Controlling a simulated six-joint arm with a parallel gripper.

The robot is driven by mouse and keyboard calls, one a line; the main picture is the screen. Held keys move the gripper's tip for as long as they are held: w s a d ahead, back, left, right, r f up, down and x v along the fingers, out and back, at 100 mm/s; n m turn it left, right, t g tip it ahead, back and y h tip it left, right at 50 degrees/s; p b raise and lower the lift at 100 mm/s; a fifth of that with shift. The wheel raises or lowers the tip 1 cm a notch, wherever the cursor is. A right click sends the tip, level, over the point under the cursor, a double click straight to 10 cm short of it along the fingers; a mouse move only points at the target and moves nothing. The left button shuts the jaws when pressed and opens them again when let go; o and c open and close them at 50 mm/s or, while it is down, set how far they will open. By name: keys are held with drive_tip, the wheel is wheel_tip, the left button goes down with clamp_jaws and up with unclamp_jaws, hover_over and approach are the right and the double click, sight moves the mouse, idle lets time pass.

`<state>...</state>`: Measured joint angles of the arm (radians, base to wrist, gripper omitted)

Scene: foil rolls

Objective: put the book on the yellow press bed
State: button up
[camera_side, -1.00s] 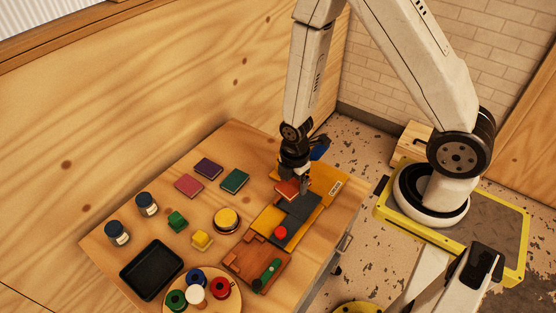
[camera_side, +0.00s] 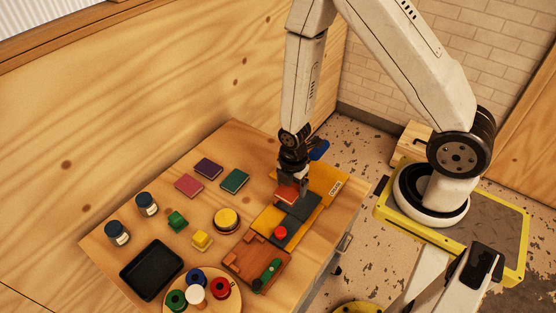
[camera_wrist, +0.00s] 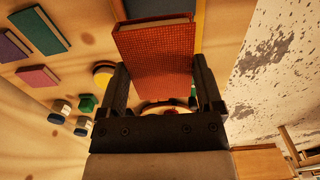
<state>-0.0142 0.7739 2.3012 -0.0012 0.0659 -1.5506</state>
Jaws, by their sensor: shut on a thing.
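A book with a red-orange cover (camera_wrist: 157,58) fills the middle of the wrist view, between the two dark fingers of my gripper (camera_wrist: 160,85). In the side view the same book (camera_side: 287,193) is at my gripper (camera_side: 293,182), over the back part of the yellow press bed (camera_side: 318,178). A dark grey plate (camera_side: 296,216) lies across the bed, right by the book. My gripper is shut on the book. I cannot tell whether the book's underside touches the bed.
Purple (camera_side: 209,167), pink (camera_side: 189,185) and green (camera_side: 235,180) books lie on the table to the left. A wooden block set (camera_side: 240,258), a black tray (camera_side: 152,268) and a round board with coloured spools (camera_side: 205,303) are nearer the front. A blue handle (camera_side: 320,150) is behind the gripper.

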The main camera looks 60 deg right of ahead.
sight(257, 197)
drive_tip(key=w+f, duration=0.2)
drive_tip(key=w, duration=0.1)
drive_tip(key=w+f, duration=0.2)
drive_tip(key=w, duration=0.2)
drive_tip(key=w+f, duration=0.3)
drive_tip(key=shift+w, duration=0.2)
drive_tip(key=shift+w+f, duration=0.35)
drive_tip(key=shift+f, duration=0.1)
drive_tip(key=shift+w+f, duration=0.6)
drive_tip(key=shift+f, duration=1.35)
drive_tip(key=shift+f, duration=0.15)
drive_tip(key=o, duration=1)
drive_tip(key=shift+o, duration=0.2)
